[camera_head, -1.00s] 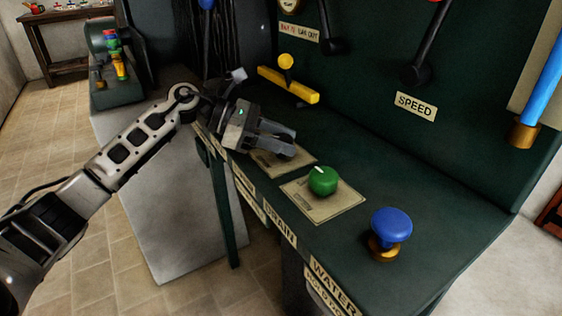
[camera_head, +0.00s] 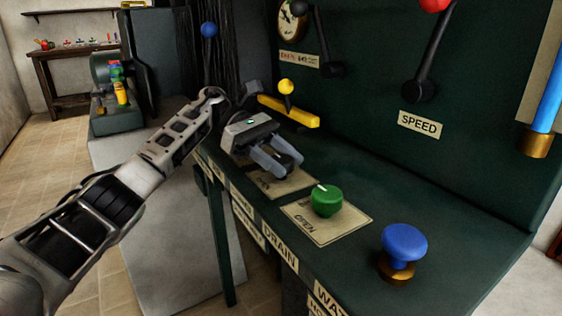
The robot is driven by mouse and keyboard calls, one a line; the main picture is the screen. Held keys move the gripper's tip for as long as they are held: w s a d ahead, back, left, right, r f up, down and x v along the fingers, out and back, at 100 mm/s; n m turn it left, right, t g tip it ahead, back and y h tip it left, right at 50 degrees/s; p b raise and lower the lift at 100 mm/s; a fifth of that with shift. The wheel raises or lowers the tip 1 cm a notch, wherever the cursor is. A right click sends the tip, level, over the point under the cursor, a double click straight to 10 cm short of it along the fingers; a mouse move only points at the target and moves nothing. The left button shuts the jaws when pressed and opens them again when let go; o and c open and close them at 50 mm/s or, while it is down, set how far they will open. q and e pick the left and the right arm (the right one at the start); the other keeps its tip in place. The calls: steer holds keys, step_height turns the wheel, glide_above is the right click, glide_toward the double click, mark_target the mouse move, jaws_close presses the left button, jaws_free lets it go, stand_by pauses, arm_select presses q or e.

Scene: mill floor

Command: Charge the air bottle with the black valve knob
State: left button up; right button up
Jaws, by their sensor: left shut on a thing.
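My left gripper (camera_head: 284,166) reaches in from the left, low over the dark green bench. Its two grey fingers are shut on the black valve knob (camera_head: 284,149), of which only a dark part shows between them. The knob stands over a cream label plate (camera_head: 290,185), partly covered by the gripper. No air bottle can be made out for certain. My right gripper is not in view.
A green knob (camera_head: 326,200) with a white mark sits on its own plate, close to the right of my left gripper. A blue mushroom knob (camera_head: 404,243) stands farther right. A yellow bar (camera_head: 289,111) with a yellow ball is behind the gripper. A red-topped black lever (camera_head: 426,62) is on the panel.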

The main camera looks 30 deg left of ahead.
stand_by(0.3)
arm_select(q)
steer(key=shift+f, duration=0.1)
steer(key=o, duration=1)
steer(key=shift+c, duration=0.2)
